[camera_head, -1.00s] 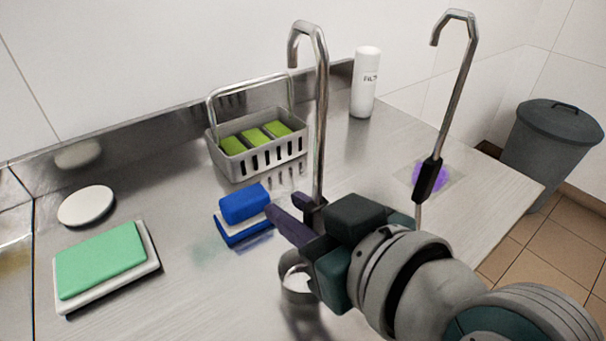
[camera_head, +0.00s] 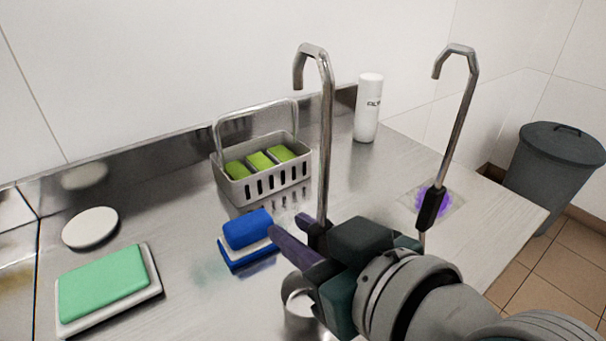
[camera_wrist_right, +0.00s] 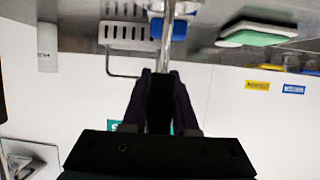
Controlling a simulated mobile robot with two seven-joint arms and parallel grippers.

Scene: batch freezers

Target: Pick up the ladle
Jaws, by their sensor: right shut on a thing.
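A steel ladle with a tall hooked handle (camera_head: 326,140) stands upright in the head view. Its handle has a black grip, and its round cup (camera_head: 299,314) shows below my right gripper. My right gripper (camera_head: 303,240) is shut on this ladle at the grip. In the right wrist view the two fingers (camera_wrist_right: 160,78) lie on both sides of the dark grip (camera_wrist_right: 160,105), with the steel shaft (camera_wrist_right: 167,40) beyond. A second hooked rod (camera_head: 461,115) with a black grip stands at the right, its lower end hidden behind my arm. My left gripper is out of view.
A grey basket (camera_head: 265,187) with green sponges stands behind the ladle. A blue block (camera_head: 247,230) is close left of the fingers. A green sponge on a tray (camera_head: 65,330), a white disc (camera_head: 90,228), a white bottle (camera_head: 368,108) and a purple patch (camera_head: 432,200) are around. A bin (camera_head: 550,175) stands right.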

